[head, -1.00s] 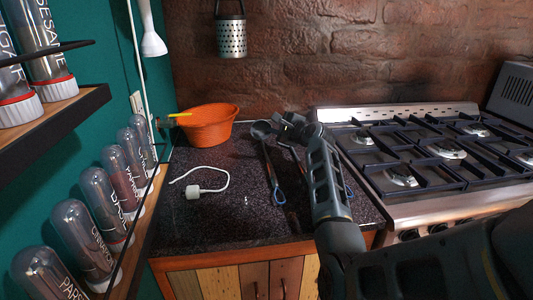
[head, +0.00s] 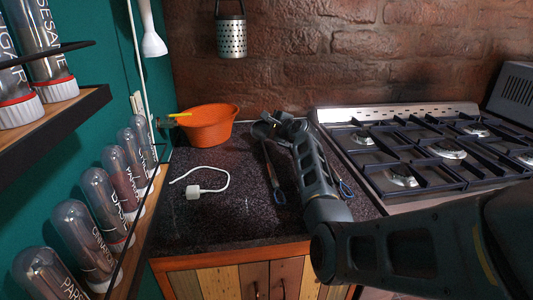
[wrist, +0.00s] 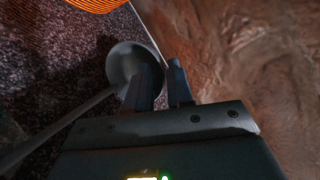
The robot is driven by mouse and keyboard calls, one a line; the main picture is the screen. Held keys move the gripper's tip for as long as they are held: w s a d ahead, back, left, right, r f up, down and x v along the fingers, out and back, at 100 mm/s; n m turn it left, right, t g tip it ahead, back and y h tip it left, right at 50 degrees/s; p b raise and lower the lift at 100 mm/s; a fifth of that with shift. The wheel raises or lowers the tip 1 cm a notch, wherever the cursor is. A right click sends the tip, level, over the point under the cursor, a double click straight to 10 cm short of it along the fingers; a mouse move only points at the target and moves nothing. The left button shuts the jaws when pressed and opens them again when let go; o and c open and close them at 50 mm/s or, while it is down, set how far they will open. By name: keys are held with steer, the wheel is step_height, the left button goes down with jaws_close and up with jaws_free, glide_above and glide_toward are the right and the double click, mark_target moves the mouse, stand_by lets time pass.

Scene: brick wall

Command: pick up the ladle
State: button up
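The dark grey ladle lies on the speckled counter, with its handle (head: 270,168) running toward the front edge. Its bowl, at the far end, is partly covered by my gripper (head: 268,122) in the head view. In the wrist view the bowl of the ladle (wrist: 122,62) is left of the fingers and its handle runs to the lower left. My gripper (wrist: 164,76) has its two fingers apart with a gap between them. The left finger overlaps the right side of the bowl. I cannot tell whether it touches the bowl.
An orange colander (head: 208,128) stands behind and left of the ladle. A white cable (head: 195,192) lies on the counter. Another utensil (head: 345,188) lies right of the ladle, mostly behind my arm. The gas stove (head: 420,155) is to the right and a brick wall (head: 380,50) behind.

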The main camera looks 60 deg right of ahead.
jaws_close()
steer(key=shift+r, duration=0.1)
stand_by(0.5)
